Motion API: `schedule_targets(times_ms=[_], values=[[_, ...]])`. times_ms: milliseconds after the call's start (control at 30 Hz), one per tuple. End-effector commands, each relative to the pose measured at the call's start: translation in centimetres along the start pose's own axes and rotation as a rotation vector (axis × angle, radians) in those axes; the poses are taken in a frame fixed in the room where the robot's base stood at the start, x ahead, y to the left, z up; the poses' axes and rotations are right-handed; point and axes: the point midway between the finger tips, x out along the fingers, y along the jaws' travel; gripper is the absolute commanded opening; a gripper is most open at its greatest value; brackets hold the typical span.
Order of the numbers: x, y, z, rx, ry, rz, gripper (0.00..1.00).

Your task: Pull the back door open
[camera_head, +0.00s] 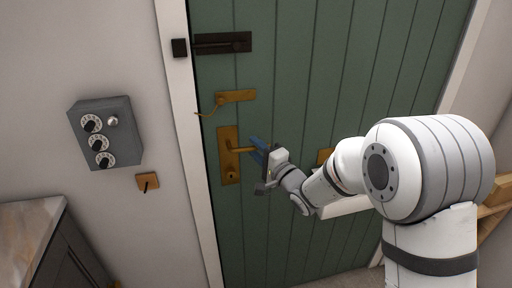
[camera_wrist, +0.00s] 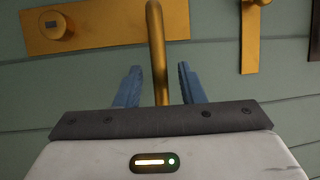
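The back door (camera_head: 290,210) is green and boarded, and it looks shut in its white frame. A brass lever handle (camera_head: 241,149) sticks out from a tall brass plate (camera_head: 229,165) near the door's left edge. My gripper (camera_head: 258,150) is at the lever's free end. In the wrist view the lever (camera_wrist: 157,45) passes between the two blue fingers of my gripper (camera_wrist: 160,88), with a visible gap on each side. The gripper is open. The lever's near end is hidden behind the gripper body.
A dark slide bolt (camera_head: 222,43) sits high on the door, with its keep (camera_head: 179,47) on the frame. A brass latch (camera_head: 236,97) is below it. A grey dial box (camera_head: 106,133) and brass switch plate (camera_head: 148,182) are on the left wall. A cabinet (camera_head: 30,225) stands lower left.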

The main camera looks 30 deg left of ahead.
Motion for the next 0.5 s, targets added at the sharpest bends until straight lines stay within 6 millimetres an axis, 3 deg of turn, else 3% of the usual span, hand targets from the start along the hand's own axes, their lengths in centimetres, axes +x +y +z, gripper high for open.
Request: schedule_targets(times_ms=[367,500], values=[[0.97,0.03,0.01,0.000,0.001,0.001,0.36],[0.97,0.03,0.03,0.000,0.001,0.000,0.26]])
